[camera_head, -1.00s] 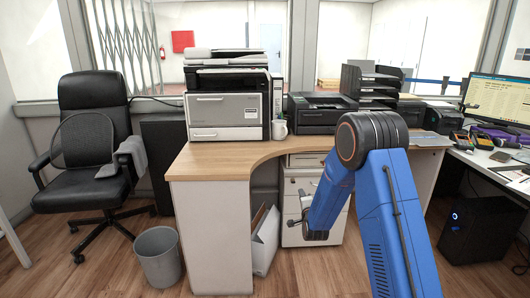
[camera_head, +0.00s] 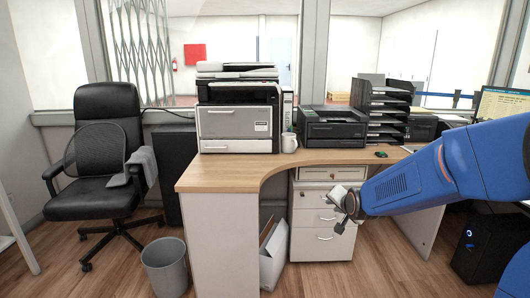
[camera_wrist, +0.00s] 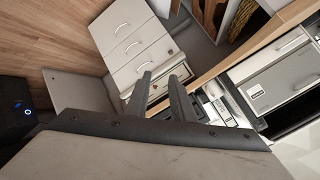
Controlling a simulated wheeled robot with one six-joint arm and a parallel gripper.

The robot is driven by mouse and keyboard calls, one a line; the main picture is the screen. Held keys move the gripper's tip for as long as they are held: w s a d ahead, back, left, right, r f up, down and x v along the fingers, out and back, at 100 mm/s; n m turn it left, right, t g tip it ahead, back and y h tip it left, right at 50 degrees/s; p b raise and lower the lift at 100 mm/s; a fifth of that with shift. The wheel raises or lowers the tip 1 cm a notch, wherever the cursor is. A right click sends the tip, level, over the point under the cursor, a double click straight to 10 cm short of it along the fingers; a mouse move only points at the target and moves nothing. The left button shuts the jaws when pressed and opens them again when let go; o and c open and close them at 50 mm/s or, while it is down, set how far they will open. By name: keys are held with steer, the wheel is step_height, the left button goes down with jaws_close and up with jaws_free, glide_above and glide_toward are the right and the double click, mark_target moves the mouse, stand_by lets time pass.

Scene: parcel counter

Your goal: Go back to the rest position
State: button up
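My arm (camera_head: 440,172) reaches in from the right edge of the head view, over the space in front of the desk. My gripper (camera_head: 343,214) is at its left end, in front of the white drawer cabinet (camera_head: 322,246). In the wrist view, my gripper's two dark fingers (camera_wrist: 161,82) stand apart with nothing visible between them. Beyond them the drawer cabinet shows, tilted in the picture. The gripper appears clear of the furniture.
The curved wooden desk (camera_head: 225,176) carries a large printer (camera_head: 240,122), a white mug (camera_head: 289,143), a smaller black printer (camera_head: 333,130) and black trays (camera_head: 385,112). A black chair (camera_head: 103,150) and grey bin (camera_head: 165,268) stand left. A dark computer tower (camera_head: 482,245) stands right.

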steer(key=s+d+r+n+g, duration=0.1)
steer(key=s+d+n+g, duration=0.1)
steer(key=s, duration=1.9)
steer(key=s+d+n+g, duration=0.2)
steer(key=s+n+g, duration=0.2)
steer(key=s, duration=1.6)
steer(key=shift+s+r+n+g+h, duration=0.3)
steer(key=shift+s+r+n, duration=0.1)
steer(key=shift+n, duration=0.8)
steer(key=shift+o, duration=0.4)
steer(key=shift+w+d, duration=0.1)
